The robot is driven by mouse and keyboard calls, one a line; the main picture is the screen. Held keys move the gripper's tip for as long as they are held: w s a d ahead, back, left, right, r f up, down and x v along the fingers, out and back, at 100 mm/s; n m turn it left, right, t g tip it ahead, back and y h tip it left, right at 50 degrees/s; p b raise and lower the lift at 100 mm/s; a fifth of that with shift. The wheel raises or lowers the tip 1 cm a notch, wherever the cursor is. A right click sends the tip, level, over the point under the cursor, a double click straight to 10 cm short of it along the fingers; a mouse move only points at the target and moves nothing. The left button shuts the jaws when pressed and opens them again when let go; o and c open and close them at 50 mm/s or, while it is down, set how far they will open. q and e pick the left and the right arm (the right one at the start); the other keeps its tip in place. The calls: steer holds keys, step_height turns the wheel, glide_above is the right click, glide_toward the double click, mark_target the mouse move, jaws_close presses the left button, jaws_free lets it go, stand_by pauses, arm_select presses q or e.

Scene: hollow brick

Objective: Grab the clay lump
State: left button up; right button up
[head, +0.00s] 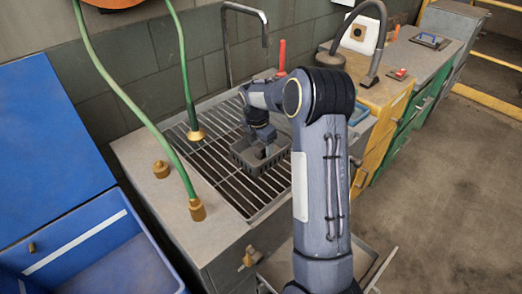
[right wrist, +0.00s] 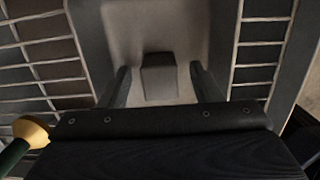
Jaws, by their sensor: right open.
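The clay lump (right wrist: 159,78) looks like a small grey block in the right wrist view. It lies on the floor of a grey tray (right wrist: 108,22), between the two fingers of my right gripper (right wrist: 160,70). The fingers are apart, with a visible gap on each side of the lump. In the head view my right gripper (head: 264,148) points down into the grey tray (head: 243,159), which sits on the sink's metal grate. The gripper and arm partly hide the tray's inside there. My left gripper is not in view.
The metal grate (head: 208,160) covers the sink around the tray. Green hoses with brass ends (head: 197,210) hang at the left of it. A faucet (head: 264,30) stands behind. A blue bin (head: 100,270) is at lower left. A yellow cabinet (head: 378,130) stands right.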

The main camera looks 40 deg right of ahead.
steer(key=shift+c, duration=0.5)
steer(key=c, duration=1)
steer(key=shift+r, duration=0.2)
